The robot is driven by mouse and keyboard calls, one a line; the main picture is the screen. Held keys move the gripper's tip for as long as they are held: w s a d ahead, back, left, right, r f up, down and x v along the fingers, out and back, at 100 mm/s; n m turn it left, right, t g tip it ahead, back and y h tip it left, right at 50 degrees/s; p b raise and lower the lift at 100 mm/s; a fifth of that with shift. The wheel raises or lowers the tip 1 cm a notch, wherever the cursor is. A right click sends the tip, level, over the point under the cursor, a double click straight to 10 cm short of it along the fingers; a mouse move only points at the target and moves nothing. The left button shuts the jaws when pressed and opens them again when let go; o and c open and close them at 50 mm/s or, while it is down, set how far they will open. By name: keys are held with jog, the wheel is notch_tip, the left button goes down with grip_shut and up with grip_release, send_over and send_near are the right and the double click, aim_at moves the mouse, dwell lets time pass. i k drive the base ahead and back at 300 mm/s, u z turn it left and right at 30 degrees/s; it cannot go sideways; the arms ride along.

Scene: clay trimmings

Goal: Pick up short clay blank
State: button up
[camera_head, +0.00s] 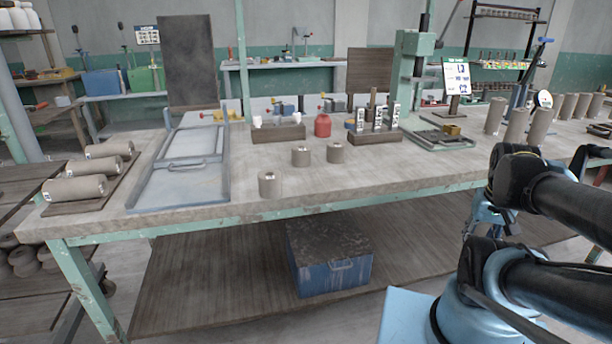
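Three short grey-brown clay blanks stand upright on the workbench, each with a small pale label. One short clay blank (269,185) is near the front edge. A second short clay blank (301,156) stands farther back to its right. A third short clay blank (335,153) is just right of the second, with a small gap between them. Nothing touches these three. My arm's black and blue links fill the lower right, over and in front of the bench's right part. My gripper itself cannot be made out in this view.
The workbench (390,175) is clear around the short blanks. Left are a metal tray frame (140,190) and long blanks lying on a board (75,207). Tall blanks (540,127) stand right. A blue box (335,277) sits below.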

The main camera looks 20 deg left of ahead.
aim_at(269, 181)
jog(key=z, duration=1.55)
jog(key=k, duration=2.55)
jog(key=u, duration=0.45)
